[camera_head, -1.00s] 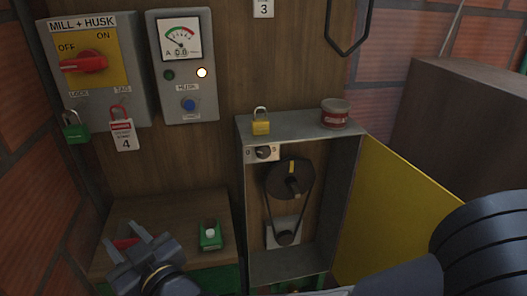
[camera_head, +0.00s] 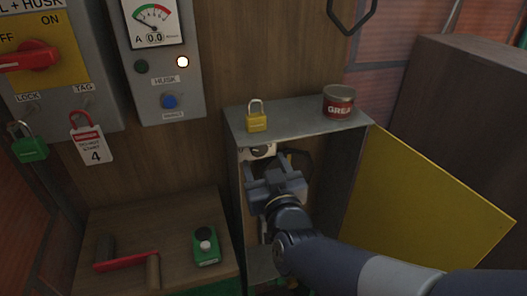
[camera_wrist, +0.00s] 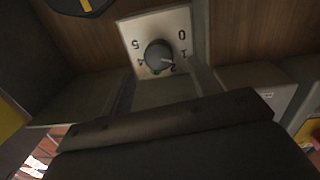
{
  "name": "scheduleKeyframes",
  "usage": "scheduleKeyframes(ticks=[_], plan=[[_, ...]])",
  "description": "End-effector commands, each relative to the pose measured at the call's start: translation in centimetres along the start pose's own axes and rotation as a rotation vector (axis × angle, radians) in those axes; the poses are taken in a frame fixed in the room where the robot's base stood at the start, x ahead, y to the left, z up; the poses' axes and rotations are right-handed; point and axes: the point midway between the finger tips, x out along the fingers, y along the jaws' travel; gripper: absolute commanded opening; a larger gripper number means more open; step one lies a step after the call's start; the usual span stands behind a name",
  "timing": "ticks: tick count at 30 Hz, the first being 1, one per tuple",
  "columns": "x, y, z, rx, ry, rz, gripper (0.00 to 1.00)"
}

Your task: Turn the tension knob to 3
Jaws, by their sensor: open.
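The tension knob (camera_wrist: 158,57) is a small dark grey round knob on a white plate (camera_wrist: 133,27) numbered from 0 to 5. In the wrist view the plate appears upside down. The knob's pale pointer mark lies towards the 1 and 2; a green mark sits at its lower edge between 2 and 4. In the head view the knob (camera_head: 258,152) shows at the box's upper left, just above my gripper (camera_head: 268,168). My gripper is open and empty, facing into the box. In the wrist view its fingers lie below and either side of the knob, apart from it.
The open metal box (camera_head: 300,110) has side walls close to my gripper and a yellow door (camera_head: 425,200) swung right. A yellow padlock (camera_head: 257,118) and grease tin (camera_head: 338,101) stand on top. A wooden shelf (camera_head: 165,215) at left holds a green-and-black device (camera_head: 206,246) and a red-handled item (camera_head: 128,260).

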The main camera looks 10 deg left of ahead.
Motion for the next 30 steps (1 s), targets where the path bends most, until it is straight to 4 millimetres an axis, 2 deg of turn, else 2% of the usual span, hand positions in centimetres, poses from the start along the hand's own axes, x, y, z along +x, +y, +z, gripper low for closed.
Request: scheduleKeyframes(ticks=[3, 9, 15, 22, 30], plan=[[1.9, 0.0, 0.0, -0.001, -0.002, 0.0, 0.59], [4.0, 0.0, 0.0, 0.0, -0.001, 0.0, 0.59], [4.8, 0.0, 0.0, 0.001, 0.0, -0.001, 0.59], [4.8, 0.0, 0.0, 0.0, 0.0, -0.001, 0.59], [4.8, 0.0, 0.0, 0.0, 0.001, -0.001, 0.39]])
